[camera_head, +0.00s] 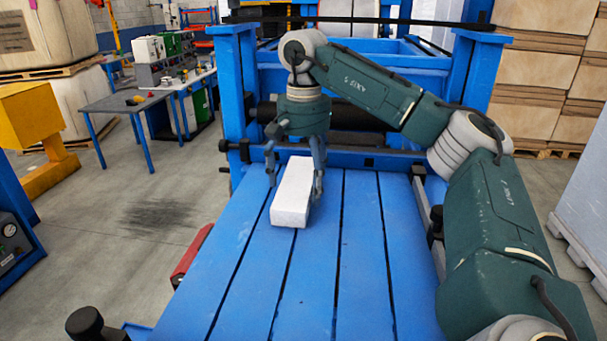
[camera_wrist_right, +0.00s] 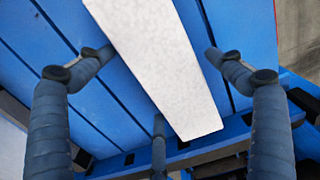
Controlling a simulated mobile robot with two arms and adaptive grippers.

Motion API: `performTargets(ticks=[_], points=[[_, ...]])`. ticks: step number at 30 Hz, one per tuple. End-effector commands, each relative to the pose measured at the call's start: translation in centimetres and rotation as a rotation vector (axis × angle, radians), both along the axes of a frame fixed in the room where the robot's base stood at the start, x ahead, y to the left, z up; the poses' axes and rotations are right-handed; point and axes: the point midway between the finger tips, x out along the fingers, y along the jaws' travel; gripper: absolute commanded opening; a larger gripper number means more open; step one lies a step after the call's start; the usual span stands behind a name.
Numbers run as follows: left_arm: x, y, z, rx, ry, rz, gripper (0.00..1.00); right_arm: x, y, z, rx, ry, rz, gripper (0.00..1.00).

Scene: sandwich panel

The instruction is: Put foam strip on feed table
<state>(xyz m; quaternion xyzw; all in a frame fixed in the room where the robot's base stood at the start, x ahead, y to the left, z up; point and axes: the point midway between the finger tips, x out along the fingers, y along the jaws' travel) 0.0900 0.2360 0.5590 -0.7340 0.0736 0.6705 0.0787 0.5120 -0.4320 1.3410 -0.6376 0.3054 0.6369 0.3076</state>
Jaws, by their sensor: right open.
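The white foam strip (camera_head: 292,195) lies flat on the blue slatted feed table (camera_head: 355,270), lengthwise along the slats near the table's far end. My right gripper (camera_head: 296,180) is open above the strip's far part, with its fingers on both sides of it. In the right wrist view the strip (camera_wrist_right: 165,70) passes between the spread fingers (camera_wrist_right: 160,100), with gaps visible on both sides. The feed table (camera_wrist_right: 60,75) shows under it. My left gripper is not in view.
A blue machine frame (camera_head: 240,90) with a dark roller stands at the table's far end. A grey workbench (camera_head: 150,100) is at the back left, and stacked boards (camera_head: 540,85) are at the back right. The near part of the table is clear.

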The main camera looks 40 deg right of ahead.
Motion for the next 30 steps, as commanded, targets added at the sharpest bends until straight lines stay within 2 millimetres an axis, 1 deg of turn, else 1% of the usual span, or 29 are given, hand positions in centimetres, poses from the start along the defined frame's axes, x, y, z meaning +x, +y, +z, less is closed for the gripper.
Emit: performTargets(ticks=[2,5,7,12,18,21,25,30], points=[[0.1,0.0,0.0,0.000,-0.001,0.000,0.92,0.1,0.0,0.5,0.000,-0.002,0.001,0.92],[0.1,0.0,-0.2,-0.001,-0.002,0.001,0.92,0.1,0.1,1.8,0.001,-0.004,0.000,0.92],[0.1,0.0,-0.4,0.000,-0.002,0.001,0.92,0.1,0.1,3.1,0.001,-0.006,0.001,0.92],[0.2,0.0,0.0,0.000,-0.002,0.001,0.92,0.1,0.0,6.2,-0.002,-0.005,-0.001,0.92],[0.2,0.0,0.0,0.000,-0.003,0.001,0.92,0.0,0.0,9.4,-0.002,-0.005,-0.001,0.92],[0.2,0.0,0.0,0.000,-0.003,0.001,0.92,0.1,0.0,10.6,-0.001,-0.002,0.001,0.92],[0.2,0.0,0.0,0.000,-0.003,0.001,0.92,0.0,0.0,11.6,-0.001,-0.001,0.001,0.92],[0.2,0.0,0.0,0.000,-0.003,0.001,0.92,0.0,0.0,12.1,0.000,0.000,0.001,0.92]])
